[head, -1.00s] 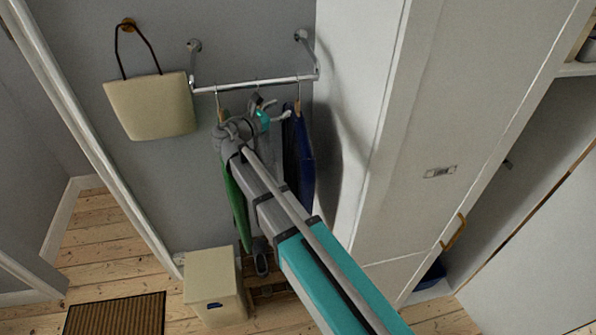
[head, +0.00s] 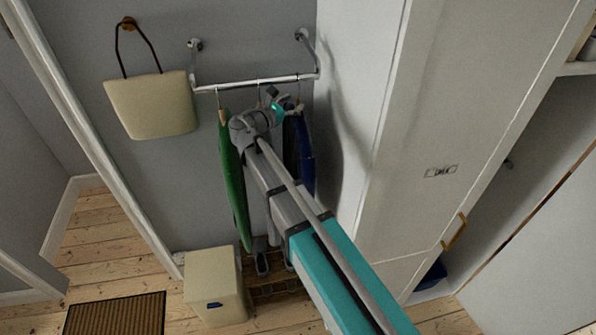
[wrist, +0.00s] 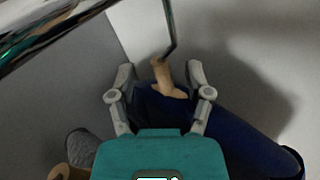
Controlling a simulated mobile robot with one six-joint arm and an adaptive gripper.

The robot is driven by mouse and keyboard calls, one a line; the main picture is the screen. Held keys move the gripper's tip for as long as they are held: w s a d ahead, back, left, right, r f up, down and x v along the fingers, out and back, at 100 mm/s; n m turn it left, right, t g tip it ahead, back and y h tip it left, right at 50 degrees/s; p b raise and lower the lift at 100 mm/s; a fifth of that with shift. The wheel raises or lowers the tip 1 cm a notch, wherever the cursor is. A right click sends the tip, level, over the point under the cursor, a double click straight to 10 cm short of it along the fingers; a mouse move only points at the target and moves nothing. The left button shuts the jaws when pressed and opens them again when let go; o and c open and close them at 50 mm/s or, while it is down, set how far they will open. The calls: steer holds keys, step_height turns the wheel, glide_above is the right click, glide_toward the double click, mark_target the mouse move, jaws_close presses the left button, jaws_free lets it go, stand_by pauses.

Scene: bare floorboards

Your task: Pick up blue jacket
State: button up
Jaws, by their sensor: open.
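The blue jacket (head: 307,165) hangs at the right end of the wall rail in the head view, partly covered by my arm. In the wrist view the blue jacket (wrist: 235,140) spreads below and to the right of my gripper (wrist: 160,78). My gripper is open. Its two fingers stand on either side of the jacket's wooden hanger (wrist: 162,76), with the hanger's neck and the top of the jacket showing between them. I cannot tell whether the fingers touch the cloth.
The metal rail (head: 255,83) crosses just above my gripper. A green garment (head: 234,190) hangs to the left, and a grey one (wrist: 83,145) is close by. A white cabinet (head: 375,150) stands close on the right. A cream bag (head: 150,105) hangs left; a cream box (head: 213,285) stands below.

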steer(key=shift+x, duration=1.3)
jaws_close()
